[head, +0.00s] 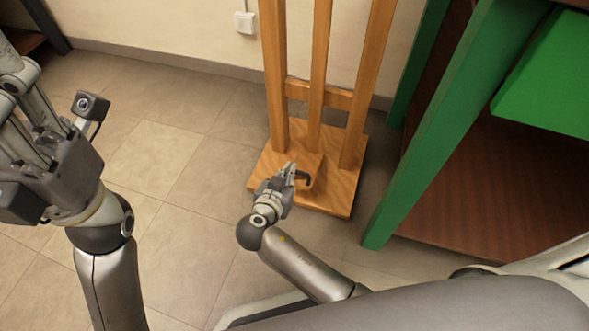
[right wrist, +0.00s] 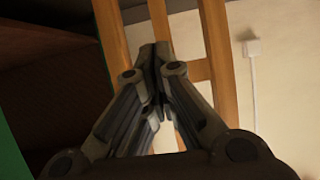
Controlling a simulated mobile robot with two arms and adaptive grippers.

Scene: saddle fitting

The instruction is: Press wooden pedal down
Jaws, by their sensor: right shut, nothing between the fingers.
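The wooden stand (head: 313,80) has upright posts rising from a flat wooden base (head: 340,195) on the floor. A wooden piece that looks like the pedal (head: 308,158) lies low between the posts at the base, partly hidden by my gripper. My right gripper (head: 291,170) is shut and empty, over the front part of the base by this piece. I cannot tell whether it touches. In the right wrist view its fingers (right wrist: 154,62) meet in front of the posts (right wrist: 158,25); the pedal is not visible there. My left gripper (head: 18,85) is at the left edge, partly cut off.
A green-framed workbench (head: 440,120) with a brown lower shelf (head: 480,200) stands close to the right of the stand. A wall with a white socket (head: 245,22) is behind. The tiled floor (head: 160,160) left of the stand is clear.

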